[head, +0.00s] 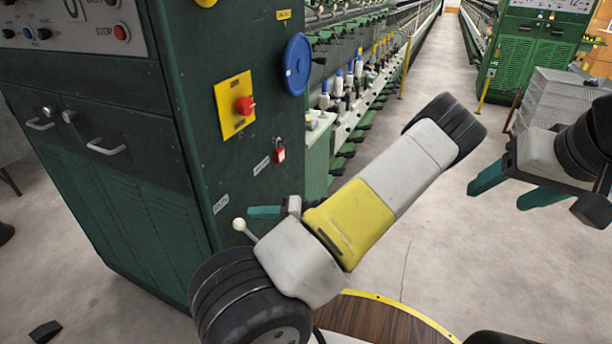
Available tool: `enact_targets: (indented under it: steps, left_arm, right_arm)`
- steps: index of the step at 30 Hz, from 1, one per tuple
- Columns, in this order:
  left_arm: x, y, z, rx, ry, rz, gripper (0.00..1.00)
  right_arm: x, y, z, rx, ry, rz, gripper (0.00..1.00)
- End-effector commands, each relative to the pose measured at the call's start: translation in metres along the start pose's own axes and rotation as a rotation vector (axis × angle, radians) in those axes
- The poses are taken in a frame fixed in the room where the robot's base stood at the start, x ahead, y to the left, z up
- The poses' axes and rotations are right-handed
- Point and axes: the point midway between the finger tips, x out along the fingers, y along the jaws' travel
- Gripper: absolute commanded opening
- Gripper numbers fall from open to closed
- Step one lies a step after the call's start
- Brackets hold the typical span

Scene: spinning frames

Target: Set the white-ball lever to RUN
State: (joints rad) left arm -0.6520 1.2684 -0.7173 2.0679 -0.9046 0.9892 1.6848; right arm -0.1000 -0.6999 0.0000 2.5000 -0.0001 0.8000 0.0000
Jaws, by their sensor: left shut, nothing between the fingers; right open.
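The white-ball lever (240,225) is on the side of the dark green cabinet. Its white ball is at the upper left end of a short rod, just below and right of a small white label (221,203) that appears to read RUN. My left arm hides the rod's lower end and pivot. My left gripper (252,211) is shut and empty, with its teal fingers just above and right of the ball. I cannot tell whether they touch the lever. My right gripper (494,196) is open and empty over the floor at the right.
The green cabinet (120,200) fills the left. Spinning frames run behind. The aisle floor (440,80) is clear.

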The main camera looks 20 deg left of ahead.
Motion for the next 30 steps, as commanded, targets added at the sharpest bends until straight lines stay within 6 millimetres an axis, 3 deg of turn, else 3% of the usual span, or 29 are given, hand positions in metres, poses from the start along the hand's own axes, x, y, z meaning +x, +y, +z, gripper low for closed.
enact_targets:
  steps: [12,30]
  left_arm:
    - [0.009,-0.004,0.029,-0.001,-0.001,0.001,0.0]
    - [0.009,-0.005,0.03,0.001,-0.009,-0.003,0.0]
  right_arm:
    - [0.0,0.0,0.0,0.0,0.0,0.0,0.64]
    - [0.0,0.0,0.0,0.0,0.0,0.0,0.64]
